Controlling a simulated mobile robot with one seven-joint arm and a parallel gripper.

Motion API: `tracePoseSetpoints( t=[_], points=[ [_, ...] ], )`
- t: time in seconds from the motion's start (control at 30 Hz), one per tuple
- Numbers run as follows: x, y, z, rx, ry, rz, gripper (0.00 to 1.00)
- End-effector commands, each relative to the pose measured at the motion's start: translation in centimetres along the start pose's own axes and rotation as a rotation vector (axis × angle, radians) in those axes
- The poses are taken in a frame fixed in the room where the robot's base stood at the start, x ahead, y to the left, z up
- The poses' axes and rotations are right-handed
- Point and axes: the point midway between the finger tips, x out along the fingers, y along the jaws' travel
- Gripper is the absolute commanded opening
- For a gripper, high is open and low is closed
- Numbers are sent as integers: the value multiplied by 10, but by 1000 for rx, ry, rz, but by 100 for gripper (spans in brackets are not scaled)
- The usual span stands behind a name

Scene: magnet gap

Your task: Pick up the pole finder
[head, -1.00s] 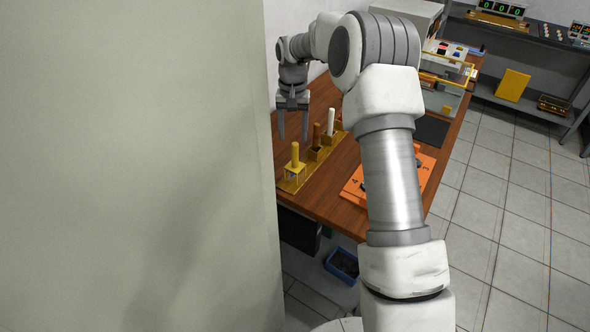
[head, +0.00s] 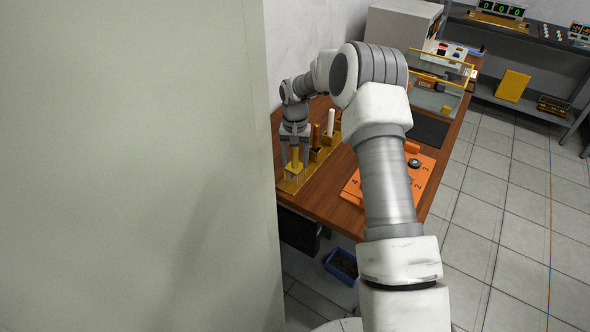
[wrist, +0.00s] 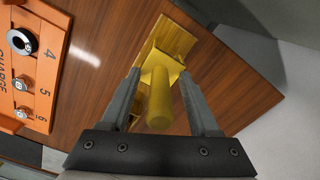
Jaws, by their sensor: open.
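Several upright handles stand in a brass-coloured rack (head: 290,186) along the left edge of the wooden bench: a yellow one (head: 295,158), a brown one (head: 316,136) and a white one (head: 331,121). I cannot tell from any label which is the pole finder. My gripper (head: 295,162) is at the yellow handle, pointing down. In the wrist view, the yellow handle (wrist: 160,103) stands between the two open fingers of my gripper (wrist: 162,85), with a gap on each side. Its lower end is in the rack's yellow holder (wrist: 163,68).
An orange panel (head: 428,165) with knobs and numbers lies on the bench right of the rack; it also shows in the wrist view (wrist: 60,20). A dark mat (head: 430,128) and a clear-walled case (head: 436,98) are farther back. A large pale wall (head: 140,160) fills the left.

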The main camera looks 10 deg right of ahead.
Motion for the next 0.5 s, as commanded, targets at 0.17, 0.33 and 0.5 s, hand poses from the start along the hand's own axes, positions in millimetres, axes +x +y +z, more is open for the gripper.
tracePoseSetpoints(
  t=[0.17, 0.33, 0.5],
  points=[
    [0, 0, 0, 0, 0, 0, 42],
    [0, 0, 0, 0, 0, 0, 12],
    [0, 0, 0, 0, 0, 0, 0]
  ],
)
